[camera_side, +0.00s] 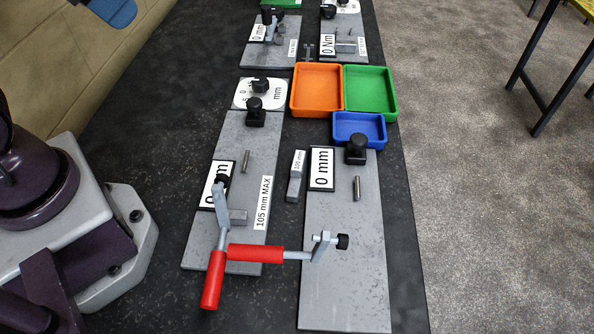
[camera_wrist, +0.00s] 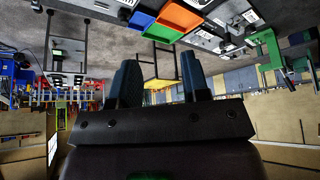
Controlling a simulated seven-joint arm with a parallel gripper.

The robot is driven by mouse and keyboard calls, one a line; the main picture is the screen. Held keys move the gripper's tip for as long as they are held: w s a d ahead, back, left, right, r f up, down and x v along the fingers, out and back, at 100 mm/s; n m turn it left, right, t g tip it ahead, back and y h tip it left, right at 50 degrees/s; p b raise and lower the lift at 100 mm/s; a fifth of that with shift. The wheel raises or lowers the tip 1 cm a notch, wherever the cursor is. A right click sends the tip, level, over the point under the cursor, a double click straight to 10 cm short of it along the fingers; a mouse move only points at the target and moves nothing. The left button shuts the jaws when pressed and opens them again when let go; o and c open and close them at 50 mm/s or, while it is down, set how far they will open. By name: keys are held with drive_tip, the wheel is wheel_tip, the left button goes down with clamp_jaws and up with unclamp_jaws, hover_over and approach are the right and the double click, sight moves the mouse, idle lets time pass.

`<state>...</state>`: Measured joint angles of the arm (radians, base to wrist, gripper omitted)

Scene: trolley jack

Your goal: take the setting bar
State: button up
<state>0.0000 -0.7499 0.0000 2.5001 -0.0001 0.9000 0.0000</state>
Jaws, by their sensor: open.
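A grey bar with a white label reading 100 mm, which I take for the setting bar (camera_side: 295,186), lies between two long grey plates in the side view. The left plate (camera_side: 197,247) is marked 105 mm MAX, and the right plate (camera_side: 345,290) has a 0 mm label. My gripper (camera_wrist: 159,62) shows in the wrist view with its two dark fingers apart and nothing between them.
Two red-handled levers, one upright-set (camera_side: 212,280) and one lying across (camera_side: 255,253), stand at the front of the plates. An orange tray (camera_side: 317,66), a green tray (camera_side: 391,100) and a blue tray (camera_side: 338,138) sit behind. Further plates stand beyond. Dark table shows at left.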

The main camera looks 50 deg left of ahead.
drive_tip(key=shift+o, duration=1)
